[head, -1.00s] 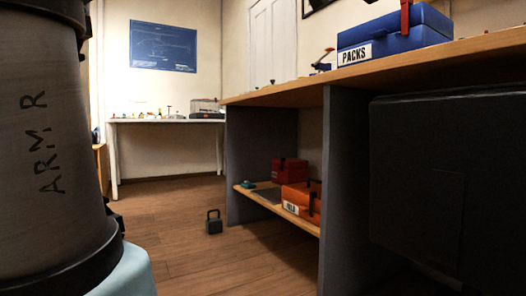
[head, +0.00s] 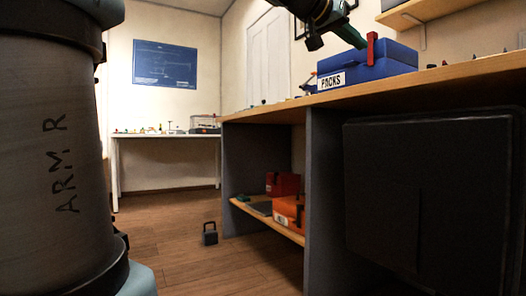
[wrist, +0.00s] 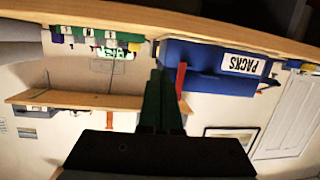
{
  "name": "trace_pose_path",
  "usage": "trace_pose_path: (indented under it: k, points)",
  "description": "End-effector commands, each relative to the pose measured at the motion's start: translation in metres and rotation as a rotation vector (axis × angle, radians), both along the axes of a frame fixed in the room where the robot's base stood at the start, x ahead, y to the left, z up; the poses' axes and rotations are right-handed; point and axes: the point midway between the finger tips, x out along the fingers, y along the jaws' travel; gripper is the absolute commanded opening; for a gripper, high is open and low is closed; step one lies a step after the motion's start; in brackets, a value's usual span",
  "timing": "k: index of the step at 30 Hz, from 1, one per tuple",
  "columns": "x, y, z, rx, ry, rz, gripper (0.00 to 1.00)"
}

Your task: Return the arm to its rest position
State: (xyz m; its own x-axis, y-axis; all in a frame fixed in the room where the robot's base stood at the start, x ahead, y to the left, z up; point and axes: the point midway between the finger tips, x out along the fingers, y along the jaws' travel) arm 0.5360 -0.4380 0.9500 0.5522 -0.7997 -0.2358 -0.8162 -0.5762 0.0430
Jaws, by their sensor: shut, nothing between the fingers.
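My gripper (wrist: 158,98) shows in the wrist view as two dark green fingers, shut together with nothing between them. In the head view my gripper (head: 348,32) hangs in from the top edge, in front of or above the blue box marked PACKS (head: 385,67). The box has an upright red piece (head: 371,50) on it. The wrist view is upside down; there the box (wrist: 200,62) and red piece (wrist: 181,80) appear just right of the fingers. I cannot tell the exact gap. My wrist hides part of the scene.
A wooden bench (head: 450,75) runs along the right, with a dark cabinet (head: 425,200) under it. A low shelf (head: 262,220) holds a red box (head: 283,183) and an orange box (head: 288,211). A black weight (head: 210,234) stands on the open floor. A white table (head: 165,137) is at the back.

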Motion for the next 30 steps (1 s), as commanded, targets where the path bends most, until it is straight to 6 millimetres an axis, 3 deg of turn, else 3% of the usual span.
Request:
trace_pose_path:
  k: [5,11,14,17,20,24,30]
  points:
    - [0.025,0.010,-0.033,0.054,0.087,0.064,0.00]
    - [0.055,0.036,-0.094,0.139,0.229,0.172,0.00]
    - [0.068,0.059,-0.136,0.199,0.330,0.250,0.00]
    - [0.074,0.096,-0.193,0.282,0.465,0.353,0.00]
    - [0.064,0.139,-0.251,0.370,0.604,0.456,0.00]
    - [0.029,0.194,-0.315,0.478,0.773,0.574,0.00]
    - [-0.035,0.250,-0.368,0.592,0.953,0.679,0.00]
